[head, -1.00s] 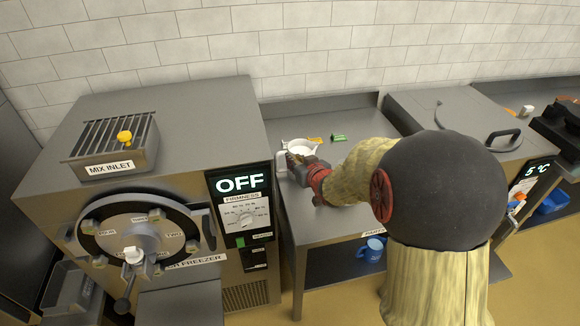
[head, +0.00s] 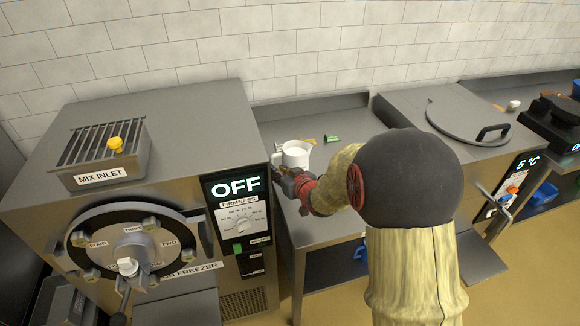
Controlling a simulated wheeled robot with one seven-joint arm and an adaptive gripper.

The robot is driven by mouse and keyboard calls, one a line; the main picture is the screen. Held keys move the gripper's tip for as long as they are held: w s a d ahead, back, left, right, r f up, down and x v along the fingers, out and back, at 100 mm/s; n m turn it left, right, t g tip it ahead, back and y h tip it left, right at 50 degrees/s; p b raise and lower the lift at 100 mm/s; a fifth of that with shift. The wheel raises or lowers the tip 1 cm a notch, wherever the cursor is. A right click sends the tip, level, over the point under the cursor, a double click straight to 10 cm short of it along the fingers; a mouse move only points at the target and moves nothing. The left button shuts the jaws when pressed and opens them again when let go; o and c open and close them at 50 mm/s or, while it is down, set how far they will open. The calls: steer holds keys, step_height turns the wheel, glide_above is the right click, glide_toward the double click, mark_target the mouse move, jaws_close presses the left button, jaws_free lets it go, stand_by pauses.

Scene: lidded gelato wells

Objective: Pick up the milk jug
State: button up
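The white milk jug (head: 296,155) stands upright on the steel counter between the mix freezer and the lidded unit. Its open top faces up, and its handle is on the left side, towards the freezer. My gripper (head: 279,172) is at the near left side of the jug, close to the lower part of the handle. The fingers are small and dark in this view and partly hidden by my wrist. I cannot tell whether they touch the handle or are open or shut.
The mix freezer (head: 190,130), its display reading OFF, rises close left of my gripper. A green item (head: 332,139) and a small orange item (head: 310,141) lie behind the jug. A lidded steel unit (head: 410,105) stands right. A blue mug (head: 361,252) is below the counter.

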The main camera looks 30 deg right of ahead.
steer(key=b+x, duration=0.2)
steer(key=x, duration=0.4)
steer(key=shift+w+a+f+b, duration=0.1)
steer(key=shift+w+f+b, duration=0.1)
steer(key=shift+b, duration=0.1)
steer(key=shift+c, duration=0.7)
jaws_close()
